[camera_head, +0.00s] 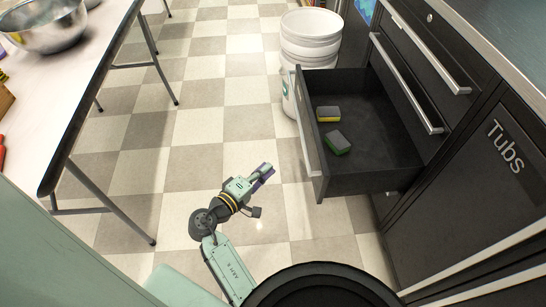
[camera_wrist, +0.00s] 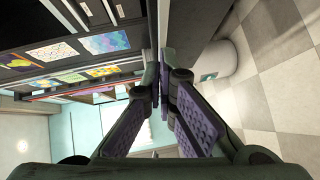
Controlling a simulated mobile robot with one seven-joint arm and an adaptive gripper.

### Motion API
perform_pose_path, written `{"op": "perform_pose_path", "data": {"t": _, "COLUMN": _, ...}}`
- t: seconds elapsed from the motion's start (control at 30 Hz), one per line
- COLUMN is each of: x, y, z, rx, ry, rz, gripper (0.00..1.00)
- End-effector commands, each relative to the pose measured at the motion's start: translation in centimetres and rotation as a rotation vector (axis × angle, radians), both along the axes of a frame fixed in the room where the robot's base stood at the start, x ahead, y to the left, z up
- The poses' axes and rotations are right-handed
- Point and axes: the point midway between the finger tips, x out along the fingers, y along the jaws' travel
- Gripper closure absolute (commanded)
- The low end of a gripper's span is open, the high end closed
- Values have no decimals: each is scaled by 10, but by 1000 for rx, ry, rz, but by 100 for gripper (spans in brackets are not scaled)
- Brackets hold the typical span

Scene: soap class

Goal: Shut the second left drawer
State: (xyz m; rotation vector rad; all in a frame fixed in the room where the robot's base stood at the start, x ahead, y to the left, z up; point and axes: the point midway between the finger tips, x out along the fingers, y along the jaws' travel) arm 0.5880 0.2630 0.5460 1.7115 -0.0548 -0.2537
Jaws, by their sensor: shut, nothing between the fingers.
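An open dark drawer (camera_head: 390,120) juts out from the dark cabinet on the right in the head view. It is the lowest of the drawers stacked there, and its front panel (camera_head: 318,165) with a pale handle faces left. Two sponges lie inside, one with a yellow side (camera_head: 328,118) and one with a green side (camera_head: 337,149). My gripper (camera_head: 267,170) is in front of the drawer, to its left, apart from the front panel. In the wrist view the purple-padded fingers (camera_wrist: 162,62) are brought together with nothing held.
Stacked white buckets (camera_head: 310,25) stand beyond the drawer; a white bucket also shows in the wrist view (camera_wrist: 212,62). A table (camera_head: 75,95) with a metal bowl (camera_head: 45,25) is at left. Checkered floor (camera_head: 200,125) between is clear. A cabinet labelled "Tubs" (camera_head: 480,185) is at right.

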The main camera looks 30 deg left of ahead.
Motion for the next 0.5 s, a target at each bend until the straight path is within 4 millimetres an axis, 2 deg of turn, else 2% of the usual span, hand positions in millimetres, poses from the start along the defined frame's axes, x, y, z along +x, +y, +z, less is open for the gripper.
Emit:
{"op": "perform_pose_path", "data": {"t": 0.3, "x": 68, "y": -12, "z": -7, "rx": 2, "ry": 0, "rz": -2, "gripper": 100}}
{"op": "perform_pose_path", "data": {"t": 0.37, "x": 79, "y": -15, "z": -9, "rx": 2, "ry": 1, "rz": -2, "gripper": 100}}
{"op": "perform_pose_path", "data": {"t": 0.5, "x": 88, "y": -33, "z": -13, "rx": 2, "ry": 2, "rz": 0, "gripper": 100}}
